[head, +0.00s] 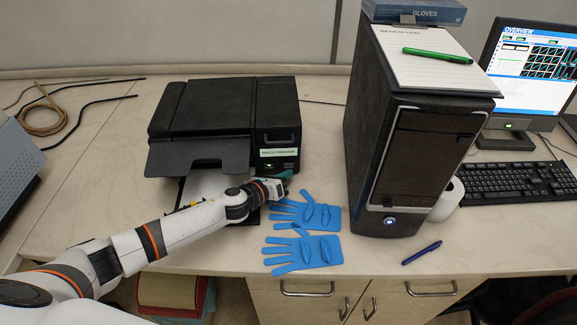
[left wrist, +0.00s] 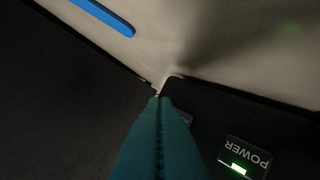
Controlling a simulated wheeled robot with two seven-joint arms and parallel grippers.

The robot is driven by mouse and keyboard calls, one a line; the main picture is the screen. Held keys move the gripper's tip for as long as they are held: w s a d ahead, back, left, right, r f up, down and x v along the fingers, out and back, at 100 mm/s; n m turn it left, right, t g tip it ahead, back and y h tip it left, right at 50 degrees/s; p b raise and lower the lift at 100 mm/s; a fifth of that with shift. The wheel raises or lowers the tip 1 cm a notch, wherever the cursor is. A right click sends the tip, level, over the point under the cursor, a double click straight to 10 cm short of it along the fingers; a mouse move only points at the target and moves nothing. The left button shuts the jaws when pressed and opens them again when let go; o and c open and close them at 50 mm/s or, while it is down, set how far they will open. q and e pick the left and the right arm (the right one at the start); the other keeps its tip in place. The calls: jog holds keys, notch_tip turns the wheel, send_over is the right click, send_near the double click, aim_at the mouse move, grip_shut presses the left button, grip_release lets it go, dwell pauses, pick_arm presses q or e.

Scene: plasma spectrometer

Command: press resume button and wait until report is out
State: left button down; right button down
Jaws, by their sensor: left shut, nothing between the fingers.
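A black printer (head: 225,115) stands on the bench, with a label (head: 278,152) on its front that seems to read "PRINT RESUME". White paper (head: 203,190) lies at its output below the grey flap. My left gripper (head: 287,174) is shut and empty at the printer's lower right front, close to its face. In the left wrist view the teal fingers (left wrist: 160,100) are together against the dark printer body. A "POWER" label (left wrist: 246,153) with a lit green light shows to their right. The resume button itself is not clearly visible. My right gripper is not in view.
Blue gloves (head: 305,250) lie just in front of the printer. A black computer tower (head: 375,150) stands to the right, with a blue pen (head: 421,253) before it. A monitor and keyboard (head: 515,182) are farther right. Cables (head: 45,120) lie at left.

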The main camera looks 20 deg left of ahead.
pick_arm(q)
jog(key=shift+w+a, duration=0.15)
jog(key=shift+w, duration=0.2)
jog(key=shift+w+a, duration=0.1)
jog(key=shift+w, duration=0.25)
dwell(0.6)
jog(key=shift+s+d, duration=0.25)
jog(key=shift+s, duration=0.5)
